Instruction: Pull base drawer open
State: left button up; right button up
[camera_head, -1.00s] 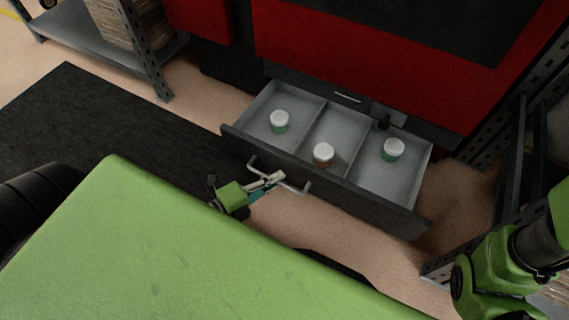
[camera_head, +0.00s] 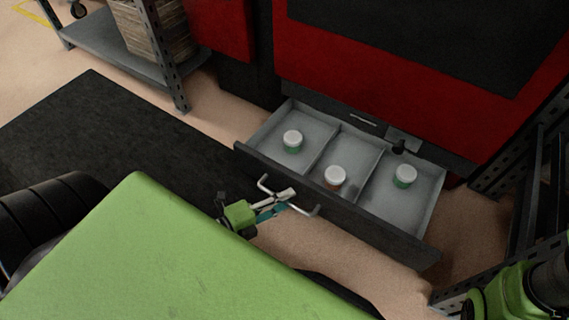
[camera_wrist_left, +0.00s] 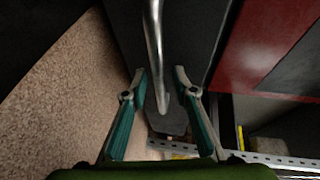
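The base drawer (camera_head: 372,218) stands pulled out from the red and black machine, with its grey, divided inside showing. Its bar handle (camera_head: 303,212) is on the dark front panel. My left gripper (camera_head: 285,197) is at the handle, near its middle. In the left wrist view the two fingers of my left gripper (camera_wrist_left: 160,74) are spread apart, and the handle bar (camera_wrist_left: 154,35) runs down between them with gaps on both sides. My right arm shows at the lower right of the head view, but its gripper is out of view.
Three white-lidded jars stand in the drawer: a left one (camera_head: 292,141), a middle one (camera_head: 335,177) and a right one (camera_head: 404,176). Metal shelving (camera_head: 120,50) stands at the upper left, with another rack at right. A dark mat (camera_head: 110,140) covers the left floor.

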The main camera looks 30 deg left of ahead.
pick_arm(q)
jog(key=v, duration=1.1)
jog(key=shift+s+a, duration=0.2)
jog(key=shift+s, duration=0.15)
